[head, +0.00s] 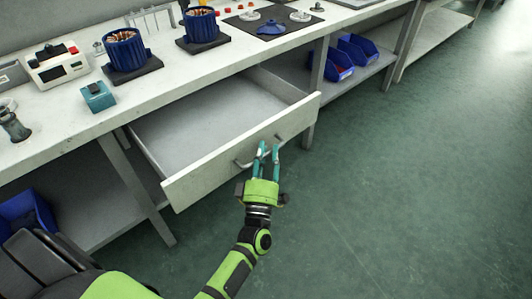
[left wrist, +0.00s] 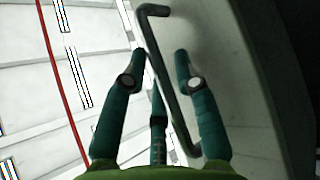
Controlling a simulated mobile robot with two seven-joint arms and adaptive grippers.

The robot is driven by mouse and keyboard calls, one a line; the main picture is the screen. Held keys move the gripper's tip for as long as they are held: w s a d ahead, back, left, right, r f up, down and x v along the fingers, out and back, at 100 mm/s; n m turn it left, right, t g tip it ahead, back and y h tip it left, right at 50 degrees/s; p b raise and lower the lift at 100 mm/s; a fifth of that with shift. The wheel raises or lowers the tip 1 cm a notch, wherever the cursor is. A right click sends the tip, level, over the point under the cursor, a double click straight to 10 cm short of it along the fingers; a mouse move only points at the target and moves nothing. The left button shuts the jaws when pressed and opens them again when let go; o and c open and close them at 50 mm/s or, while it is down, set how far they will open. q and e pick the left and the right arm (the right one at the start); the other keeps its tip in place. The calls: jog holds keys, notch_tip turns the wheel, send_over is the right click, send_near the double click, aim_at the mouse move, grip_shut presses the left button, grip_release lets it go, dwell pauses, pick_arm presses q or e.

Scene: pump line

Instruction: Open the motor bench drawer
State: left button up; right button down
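The motor bench drawer (head: 245,150) is pulled well out from under the bench top (head: 75,120), and its empty inside shows. Its bar handle (head: 243,163) is on the pale front panel, and it also shows in the left wrist view (left wrist: 172,88). My left gripper (head: 269,148) is at the handle in front of the drawer. In the left wrist view its fingers (left wrist: 162,62) are spread on either side of the bar. The left fingertip is close to the bar, and a gap shows on the right. My right gripper is not in view.
On the bench top are blue motor housings (head: 124,50), a teal block (head: 97,96) and a white device (head: 55,65). Blue bins (head: 340,64) sit on a lower shelf to the right. A bench leg (head: 136,188) stands left of the drawer. The green floor (head: 420,180) at right is clear.

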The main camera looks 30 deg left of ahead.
pick_arm(q)
jog(key=shift+s+f, duration=0.15)
jog(key=shift+s, duration=0.05)
jog(key=v, duration=1.1)
jog(key=shift+s, duration=0.2)
jog(key=shift+d, duration=0.1)
